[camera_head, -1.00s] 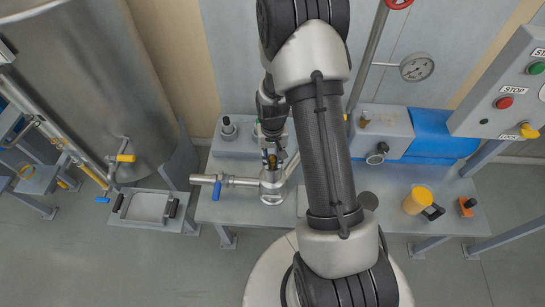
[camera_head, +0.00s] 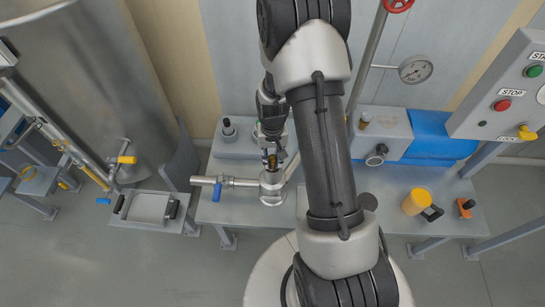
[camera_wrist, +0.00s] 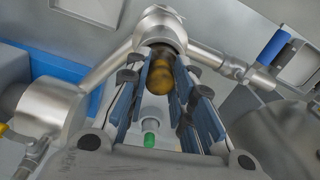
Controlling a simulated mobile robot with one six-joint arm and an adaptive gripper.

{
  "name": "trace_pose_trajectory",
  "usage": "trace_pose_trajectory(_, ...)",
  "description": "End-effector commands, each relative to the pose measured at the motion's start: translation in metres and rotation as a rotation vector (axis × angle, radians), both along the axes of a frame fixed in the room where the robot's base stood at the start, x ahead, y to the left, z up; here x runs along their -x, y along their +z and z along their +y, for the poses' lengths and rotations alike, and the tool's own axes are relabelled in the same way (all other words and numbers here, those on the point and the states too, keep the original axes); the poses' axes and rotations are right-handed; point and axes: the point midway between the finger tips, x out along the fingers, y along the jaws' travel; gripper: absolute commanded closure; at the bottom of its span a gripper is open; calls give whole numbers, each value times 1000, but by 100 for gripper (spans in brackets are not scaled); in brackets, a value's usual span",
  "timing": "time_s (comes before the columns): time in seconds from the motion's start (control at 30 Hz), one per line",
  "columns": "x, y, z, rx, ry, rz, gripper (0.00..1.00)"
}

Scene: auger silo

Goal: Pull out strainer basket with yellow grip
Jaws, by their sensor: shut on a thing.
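The strainer housing (camera_head: 272,192) is a grey metal pipe body standing on the bench, left of my arm. It also shows at the top of the wrist view (camera_wrist: 160,20). The strainer basket's yellow grip (camera_wrist: 162,80) is a rounded, dark amber knob at the housing's mouth; it shows small in the head view (camera_head: 272,161). My gripper (camera_wrist: 165,88) has its blue-padded fingers on both sides of this grip and is shut on it. My gripper (camera_head: 271,152) is above the housing in the head view. The basket below the grip is not visible, so how far it is out cannot be told.
A blue-handled valve (camera_head: 217,190) sits on the pipe left of the housing. A yellow cup-like part (camera_head: 414,203) and a small orange-and-black object (camera_head: 466,207) are on the bench's right. A control panel (camera_head: 505,95) hangs at right. A tray (camera_head: 147,207) stands left.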

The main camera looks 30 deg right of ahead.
Motion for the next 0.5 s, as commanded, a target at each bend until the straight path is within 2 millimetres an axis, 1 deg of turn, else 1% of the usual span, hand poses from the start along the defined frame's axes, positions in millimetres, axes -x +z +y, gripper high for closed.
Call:
trace_pose_trajectory(0.33, 0, 1, 0, 0, 0, 0, 100)
trace_pose_trajectory(0.5, 0, 7, 0, 0, 0, -1, 100)
